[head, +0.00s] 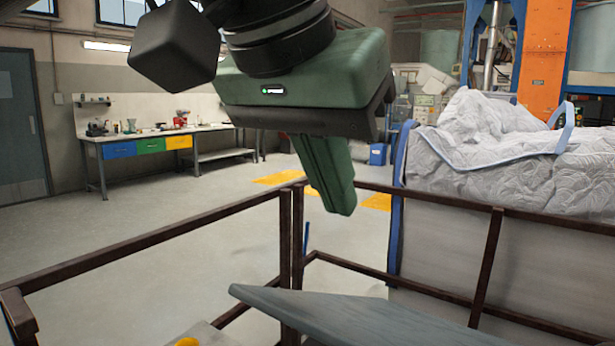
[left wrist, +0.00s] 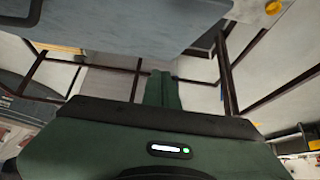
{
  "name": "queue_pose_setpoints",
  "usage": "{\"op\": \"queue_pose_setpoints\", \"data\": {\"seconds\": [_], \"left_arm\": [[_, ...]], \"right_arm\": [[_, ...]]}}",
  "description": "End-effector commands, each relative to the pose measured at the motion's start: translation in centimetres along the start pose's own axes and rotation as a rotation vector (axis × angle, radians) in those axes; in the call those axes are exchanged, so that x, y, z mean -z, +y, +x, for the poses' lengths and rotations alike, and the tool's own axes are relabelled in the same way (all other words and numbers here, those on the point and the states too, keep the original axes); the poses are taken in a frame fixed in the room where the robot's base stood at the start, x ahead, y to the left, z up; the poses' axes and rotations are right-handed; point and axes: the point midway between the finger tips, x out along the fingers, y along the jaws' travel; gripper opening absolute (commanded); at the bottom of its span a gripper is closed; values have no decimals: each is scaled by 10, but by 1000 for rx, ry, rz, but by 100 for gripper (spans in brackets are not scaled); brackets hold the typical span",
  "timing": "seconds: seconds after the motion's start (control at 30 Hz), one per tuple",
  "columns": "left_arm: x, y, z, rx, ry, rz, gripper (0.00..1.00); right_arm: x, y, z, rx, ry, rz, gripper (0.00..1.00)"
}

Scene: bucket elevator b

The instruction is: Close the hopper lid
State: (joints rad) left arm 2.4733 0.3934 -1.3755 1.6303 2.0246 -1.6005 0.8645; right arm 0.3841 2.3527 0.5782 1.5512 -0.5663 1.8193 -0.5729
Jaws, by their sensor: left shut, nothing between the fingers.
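The hopper lid, a flat grey-blue panel (head: 345,316), shows at the bottom of the head view and looks tilted. Its lower part runs out of the frame, and the hopper opening is hidden. In the left wrist view the panel (left wrist: 130,25) fills much of the top. My left gripper (head: 338,200) has a green body and green fingers pointing down. The fingers are shut together and empty, and appear above the lid in the head view, apart from it. In the left wrist view the fingers (left wrist: 160,85) show near the panel's edge. My right gripper is not in view.
Brown metal railing (head: 290,235) runs around the lid area. A large bag (head: 490,150) with a crumpled white top and blue straps stands at the right, beyond the rail. A workbench (head: 150,145) stands far left. The floor between is clear.

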Motion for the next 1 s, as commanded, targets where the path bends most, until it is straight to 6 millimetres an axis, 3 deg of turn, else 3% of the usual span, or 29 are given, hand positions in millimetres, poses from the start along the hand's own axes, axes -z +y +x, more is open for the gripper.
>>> {"op": "queue_pose_setpoints", "data": {"seconds": [0.2,0.47,0.9,0.93,1.0], "left_arm": [[0,0,0,0,0,0,0],[0,0,-4,0,1,0,0],[-1,0,-70,-1,4,-1,0],[-1,0,-73,-1,4,-1,0],[-2,-1,-78,0,3,-1,0]], "right_arm": [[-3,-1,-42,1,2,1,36],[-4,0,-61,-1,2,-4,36],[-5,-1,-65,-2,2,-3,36],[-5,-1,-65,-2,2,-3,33],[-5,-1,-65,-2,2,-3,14]]}}
